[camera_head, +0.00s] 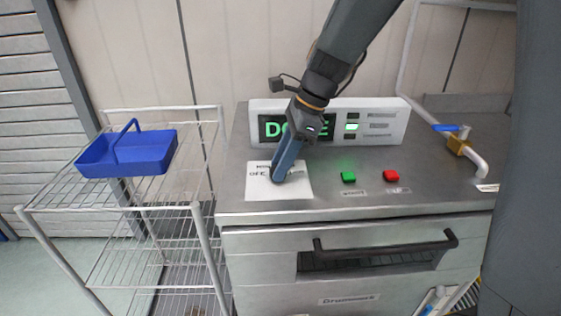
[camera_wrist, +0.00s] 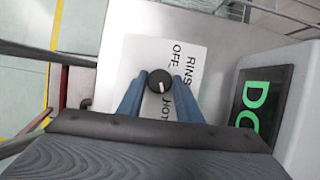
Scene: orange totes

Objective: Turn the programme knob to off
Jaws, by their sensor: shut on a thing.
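The programme knob (camera_wrist: 160,81) is a small round black knob with a white mark. It sits on a white label plate (camera_wrist: 134,62), which the head view also shows on the steel top (camera_head: 300,193). The plate reads OFF, RINS… and HOT. The white mark lies on the lower part of the knob in the wrist view, not toward OFF at the upper right. My gripper (camera_wrist: 160,90) has its blue fingers on both sides of the knob, shut on it. In the head view my gripper (camera_head: 281,174) points down at the plate and hides the knob.
A display (camera_head: 390,122) with green letters, partly hidden by my arm, stands behind the plate. Green (camera_head: 348,177) and red (camera_head: 391,176) buttons are to the right. A tap (camera_head: 458,145) is farther right. A blue basket (camera_head: 140,154) sits on a wire rack (camera_head: 65,195). A drawer handle (camera_head: 385,248) juts out below.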

